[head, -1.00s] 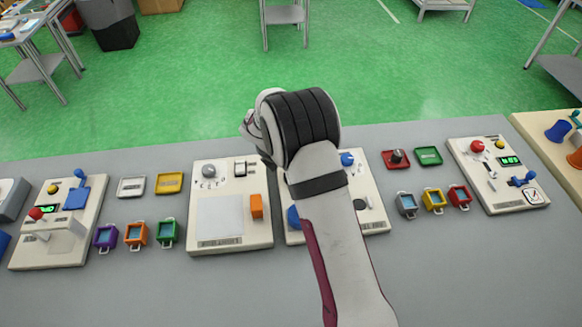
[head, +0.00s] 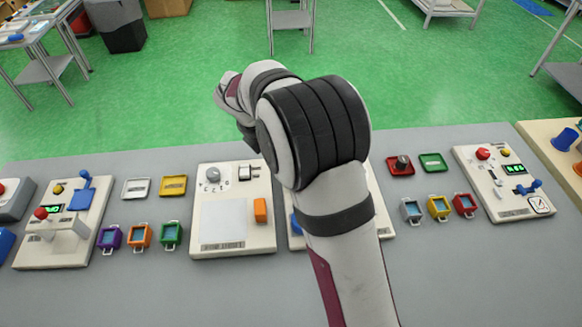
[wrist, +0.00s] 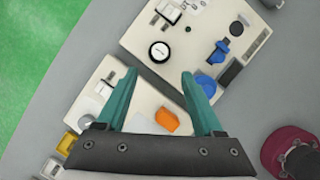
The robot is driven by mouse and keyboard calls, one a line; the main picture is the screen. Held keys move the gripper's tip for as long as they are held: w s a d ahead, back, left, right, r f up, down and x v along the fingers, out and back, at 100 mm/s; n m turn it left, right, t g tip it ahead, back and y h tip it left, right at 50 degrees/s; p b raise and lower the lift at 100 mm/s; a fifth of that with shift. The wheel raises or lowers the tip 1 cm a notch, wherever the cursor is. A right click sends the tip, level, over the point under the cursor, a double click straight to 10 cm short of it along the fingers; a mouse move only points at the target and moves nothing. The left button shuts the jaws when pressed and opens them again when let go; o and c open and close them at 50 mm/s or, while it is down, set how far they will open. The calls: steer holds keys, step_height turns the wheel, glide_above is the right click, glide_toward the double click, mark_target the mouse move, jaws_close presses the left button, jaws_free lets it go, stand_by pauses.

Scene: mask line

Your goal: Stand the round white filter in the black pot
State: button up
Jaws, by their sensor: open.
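My gripper (wrist: 158,76) shows in the wrist view with two teal fingers spread apart and nothing between them. Just beyond the fingertips, a round white disc with a black rim (wrist: 159,51) lies on a cream panel (wrist: 190,88). I cannot tell whether this is the filter, the black pot, or both together. In the head view a small dark round piece (head: 403,161) stands on a red tray; I cannot tell whether it is the pot. My arm hides most of the middle-right panel in the head view, and the fingers do not show there.
In the wrist view, blue parts (wrist: 218,52) stand right of the disc and an orange block (wrist: 167,120) sits below, on the neighbouring panel. In the head view, a green tray (head: 433,162) and several small coloured boxes (head: 439,207) sit on the grey table (head: 90,290).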

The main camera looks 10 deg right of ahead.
steer(key=s+d+r+m+g+y, duration=0.1)
steer(key=s+d+r+m, duration=0.15)
steer(key=s+m, duration=0.25)
steer(key=s+d+r+m, duration=0.2)
steer(key=s+r+m, duration=0.2)
steer(key=s+m, duration=0.1)
steer(key=s+a+m+g+y, duration=0.1)
steer(key=s+m+y, duration=0.3)
steer(key=s+m, duration=1.6)
steer(key=s, duration=0.4)
steer(key=shift+a+g, duration=0.15)
steer(key=shift+g, duration=0.15)
